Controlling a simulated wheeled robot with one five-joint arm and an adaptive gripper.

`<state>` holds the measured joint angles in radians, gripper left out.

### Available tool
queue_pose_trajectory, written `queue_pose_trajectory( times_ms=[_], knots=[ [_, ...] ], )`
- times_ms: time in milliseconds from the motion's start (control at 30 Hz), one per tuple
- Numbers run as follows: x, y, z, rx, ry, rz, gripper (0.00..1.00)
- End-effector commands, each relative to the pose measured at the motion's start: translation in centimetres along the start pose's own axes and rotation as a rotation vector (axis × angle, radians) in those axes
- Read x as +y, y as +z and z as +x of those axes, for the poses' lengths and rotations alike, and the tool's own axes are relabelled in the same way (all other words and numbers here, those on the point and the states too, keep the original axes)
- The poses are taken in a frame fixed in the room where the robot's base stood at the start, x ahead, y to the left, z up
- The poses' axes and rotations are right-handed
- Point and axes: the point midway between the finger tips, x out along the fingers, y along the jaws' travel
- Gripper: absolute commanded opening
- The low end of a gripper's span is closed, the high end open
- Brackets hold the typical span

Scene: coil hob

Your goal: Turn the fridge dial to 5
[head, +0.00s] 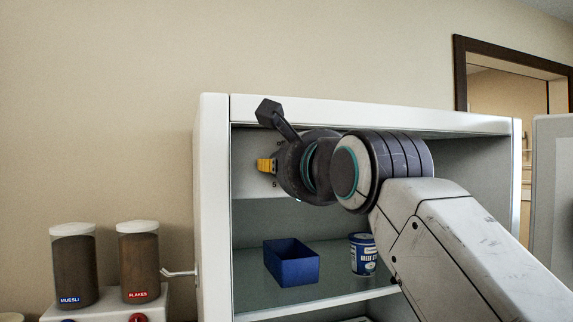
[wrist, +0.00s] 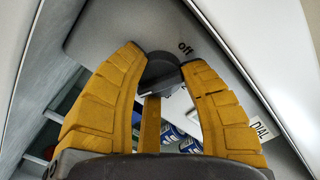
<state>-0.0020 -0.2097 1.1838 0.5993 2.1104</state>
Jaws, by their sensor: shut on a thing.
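The fridge dial (wrist: 160,72) is a dark round knob on a grey panel, seen between my fingertips in the wrist view. The word "off" is printed on the panel beside it. My gripper (wrist: 163,66) has its yellow fingers on either side of the dial and is shut on it. There my wrist hides the dial, and a "5" shows just below the yellow fingertip. The dial's exact setting cannot be read.
A blue bin (head: 291,264) and a blue-and-white tub (head: 363,255) stand on the fridge shelf below my arm. The fridge door (head: 553,180) is at the right. Two lidded dispensers, muesli (head: 75,265) and flakes (head: 139,262), stand outside on the left.

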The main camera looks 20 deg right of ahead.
Motion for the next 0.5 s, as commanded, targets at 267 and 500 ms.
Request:
queue_pose_trajectory(
  times_ms=[267,500],
  knots=[
    [-0.04,0.07,0.02,-0.002,-0.001,0.0,0.59],
    [-0.06,0.06,-0.02,-0.002,-0.002,-0.001,0.68]
  ],
)
